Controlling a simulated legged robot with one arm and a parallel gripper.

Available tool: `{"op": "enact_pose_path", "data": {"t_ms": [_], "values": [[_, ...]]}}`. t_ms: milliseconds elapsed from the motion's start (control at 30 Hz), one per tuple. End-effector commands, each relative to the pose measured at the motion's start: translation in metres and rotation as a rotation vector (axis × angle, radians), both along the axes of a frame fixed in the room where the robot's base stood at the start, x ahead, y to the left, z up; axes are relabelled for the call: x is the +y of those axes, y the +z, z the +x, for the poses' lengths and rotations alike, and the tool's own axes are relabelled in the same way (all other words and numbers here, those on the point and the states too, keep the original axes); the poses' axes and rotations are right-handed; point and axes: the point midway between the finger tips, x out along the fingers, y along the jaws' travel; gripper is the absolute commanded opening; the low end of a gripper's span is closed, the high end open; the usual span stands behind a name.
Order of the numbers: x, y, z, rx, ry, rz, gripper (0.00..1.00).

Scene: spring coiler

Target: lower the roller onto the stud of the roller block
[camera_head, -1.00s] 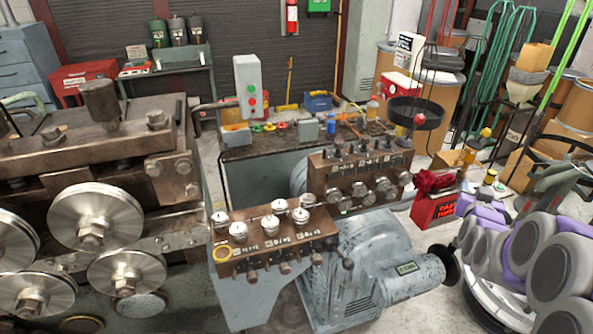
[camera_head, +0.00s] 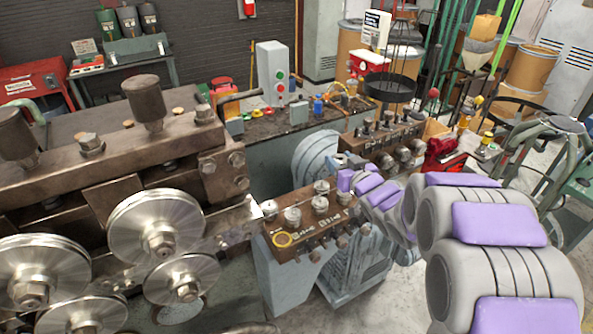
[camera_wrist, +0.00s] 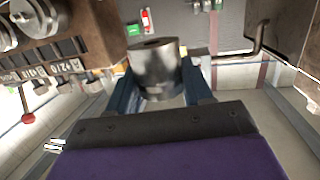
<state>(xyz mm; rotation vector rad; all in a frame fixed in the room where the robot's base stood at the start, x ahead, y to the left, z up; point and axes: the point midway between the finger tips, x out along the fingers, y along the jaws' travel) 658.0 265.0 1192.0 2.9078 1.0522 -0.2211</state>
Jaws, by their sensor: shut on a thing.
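The roller (camera_wrist: 155,68) is a short shiny metal cylinder with a dark hole in its end face. My gripper (camera_wrist: 158,82) is shut on it, with a dark blue finger at each side. My arm's end hangs by the block's far right end in the head view. The fingers and held roller cannot be made out there. I cannot make out the bare stud. The roller looks apart from any block in the wrist view.
The big machine with grooved wheels (camera_head: 155,228) stands close at left of the block. A second brown block (camera_head: 385,140) with knobs stands behind. A bench (camera_head: 345,105) with a grey control box (camera_head: 272,72) is farther back. A bent handle (camera_wrist: 250,45) shows in the wrist view.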

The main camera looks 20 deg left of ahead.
Motion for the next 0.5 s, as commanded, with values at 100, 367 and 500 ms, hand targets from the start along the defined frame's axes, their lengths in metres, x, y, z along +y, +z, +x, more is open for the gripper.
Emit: {"op": "enact_pose_path", "data": {"t_ms": [100, 367, 500], "values": [[0.052, -0.009, -0.027, -0.004, 0.129, -0.01, 0.03], [0.103, -0.024, -0.061, -0.004, 0.271, -0.015, 0.03], [0.102, -0.027, -0.064, -0.004, 0.283, -0.011, 0.03]]}}
